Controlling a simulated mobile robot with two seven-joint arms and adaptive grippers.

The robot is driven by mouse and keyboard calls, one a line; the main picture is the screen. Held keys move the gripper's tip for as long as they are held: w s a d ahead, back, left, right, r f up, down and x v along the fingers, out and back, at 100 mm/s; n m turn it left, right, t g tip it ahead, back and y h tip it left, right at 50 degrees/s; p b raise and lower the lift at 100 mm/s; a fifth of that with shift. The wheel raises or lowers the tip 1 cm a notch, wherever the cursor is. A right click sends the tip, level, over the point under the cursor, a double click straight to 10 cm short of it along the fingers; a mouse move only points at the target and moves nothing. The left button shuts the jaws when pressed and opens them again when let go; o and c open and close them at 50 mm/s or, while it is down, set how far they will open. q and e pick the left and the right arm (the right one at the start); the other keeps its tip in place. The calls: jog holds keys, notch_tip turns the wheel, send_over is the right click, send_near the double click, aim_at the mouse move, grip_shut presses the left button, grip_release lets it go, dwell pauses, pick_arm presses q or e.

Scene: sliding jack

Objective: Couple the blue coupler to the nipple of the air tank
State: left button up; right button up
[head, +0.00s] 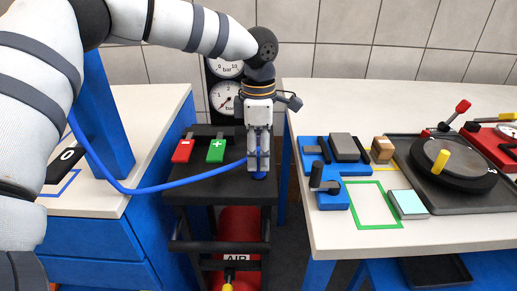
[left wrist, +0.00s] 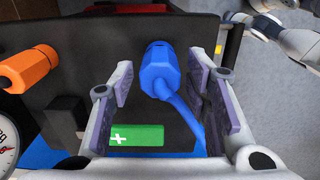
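The blue coupler (left wrist: 158,70) is upright on the black cart top, with a blue hose (left wrist: 182,112) leading from it. Its lower end (head: 258,176) shows below my left gripper in the head view. My left gripper (head: 258,165) points down over the cart. In the left wrist view its two fingers (left wrist: 160,85) are apart, one on each side of the coupler, with a narrow gap showing at each side. The red air tank (head: 240,222) stands under the cart top; a yellow fitting (head: 228,286) shows at its front, perhaps the nipple.
An orange fitting (left wrist: 28,68) is on the cart near a gauge. Red (head: 183,150) and green (head: 216,150) tagged blocks lie on the cart top (head: 205,187). The right table (head: 335,240) carries blue blocks and a black turntable; a blue-sided counter (head: 90,195) stands left.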

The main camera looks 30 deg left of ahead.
aim_at(258, 152)
pick_arm(q)
notch_tip(258, 152, up, 12)
dwell(0.6)
